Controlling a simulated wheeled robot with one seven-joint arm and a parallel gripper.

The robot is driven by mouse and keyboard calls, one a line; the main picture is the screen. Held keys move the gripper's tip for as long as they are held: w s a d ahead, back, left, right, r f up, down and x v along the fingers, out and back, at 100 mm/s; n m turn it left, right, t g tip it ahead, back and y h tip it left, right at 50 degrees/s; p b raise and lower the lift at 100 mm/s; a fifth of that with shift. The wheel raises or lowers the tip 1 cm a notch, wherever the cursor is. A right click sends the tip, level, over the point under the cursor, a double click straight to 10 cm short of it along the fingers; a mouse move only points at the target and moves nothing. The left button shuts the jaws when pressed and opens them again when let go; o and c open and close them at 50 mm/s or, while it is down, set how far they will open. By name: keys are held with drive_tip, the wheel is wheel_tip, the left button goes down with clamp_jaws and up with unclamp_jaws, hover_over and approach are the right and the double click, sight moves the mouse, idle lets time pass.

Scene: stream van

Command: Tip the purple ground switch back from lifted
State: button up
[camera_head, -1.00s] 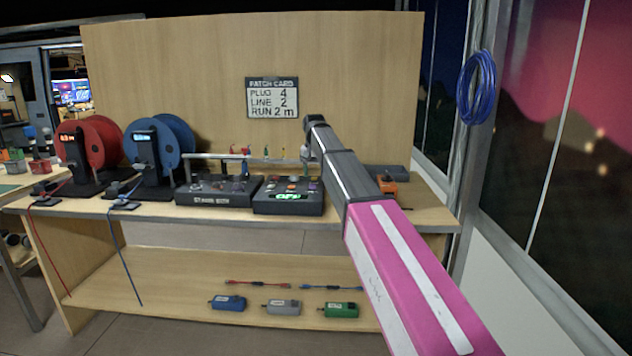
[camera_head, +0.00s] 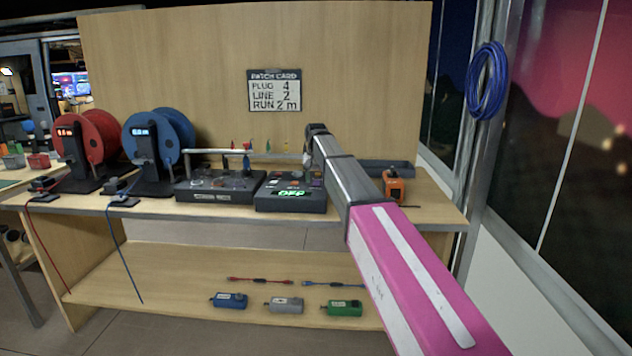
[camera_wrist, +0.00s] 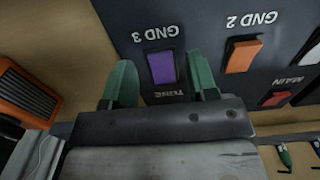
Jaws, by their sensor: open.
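The purple ground switch (camera_wrist: 162,67) is a small rocker on a dark panel, under the label GND 3, in the wrist view. My gripper (camera_wrist: 160,85) has green fingers, open, one on each side of the purple switch. Whether the fingers touch the panel or the switch cannot be told. In the head view the dark switch box (camera_head: 291,200) with a green lit display stands on the bench, and my arm reaches to its right side. The fingertips are hidden there behind my arm.
An orange rocker (camera_wrist: 243,56) labelled GND 2 and a red one (camera_wrist: 279,97) sit beside the purple switch. An orange device (camera_head: 393,186) stands on the bench right of my arm. Red (camera_head: 98,140) and blue reels (camera_head: 150,138) stand at left.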

drive_tip(key=shift+f, duration=0.5)
